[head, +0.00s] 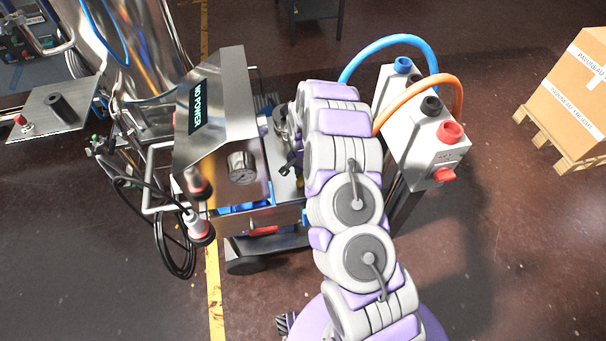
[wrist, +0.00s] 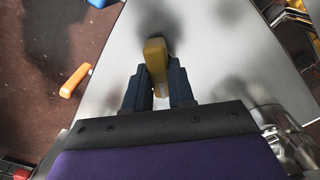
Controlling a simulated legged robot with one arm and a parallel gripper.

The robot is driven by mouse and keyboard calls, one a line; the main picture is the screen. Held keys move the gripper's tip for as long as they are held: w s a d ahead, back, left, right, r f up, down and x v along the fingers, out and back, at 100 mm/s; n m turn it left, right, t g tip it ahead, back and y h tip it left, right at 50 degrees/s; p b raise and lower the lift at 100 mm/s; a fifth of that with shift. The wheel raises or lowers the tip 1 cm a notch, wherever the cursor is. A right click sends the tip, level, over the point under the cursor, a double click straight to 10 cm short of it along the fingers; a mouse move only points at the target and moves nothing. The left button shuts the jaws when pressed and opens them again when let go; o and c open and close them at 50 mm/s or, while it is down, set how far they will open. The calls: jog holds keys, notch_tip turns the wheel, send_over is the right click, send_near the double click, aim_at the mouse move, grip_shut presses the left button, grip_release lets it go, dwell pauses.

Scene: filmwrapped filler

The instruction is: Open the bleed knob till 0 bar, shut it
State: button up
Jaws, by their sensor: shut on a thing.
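In the wrist view my gripper (wrist: 160,85) has its two dark fingers closed around a yellow knob (wrist: 155,58). The knob stands up from a smooth grey metal panel (wrist: 215,45); its lower end is hidden between the fingers. I take it to be the bleed knob, though no label shows. In the head view my arm reaches to the right side of the steel machine, and the gripped knob cannot be made out there.
A grey control box (head: 415,135) with blue and orange hoses stands right of my arm. Black cables (head: 180,255) hang at left. A carton (head: 580,85) on a pallet stands at far right. The front floor is clear.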

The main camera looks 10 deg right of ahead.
jog(key=shift+s+a, duration=0.1)
grip_shut()
jog(key=n+p, duration=0.1)
jog(key=n, duration=0.2)
jog(key=shift+s+n+p, duration=0.1)
jog(key=shift+n+p, duration=0.3)
jog(key=n, duration=0.4)
jog(key=shift+f+n+p, duration=0.1)
jog(key=shift+n+p, duration=0.2)
jog(key=shift+p, duration=0.1)
jog(key=n, duration=0.4)
jog(key=shift+n, duration=0.3)
jog(key=shift+s+n, duration=0.1)
jog(key=shift+n, duration=2.1)
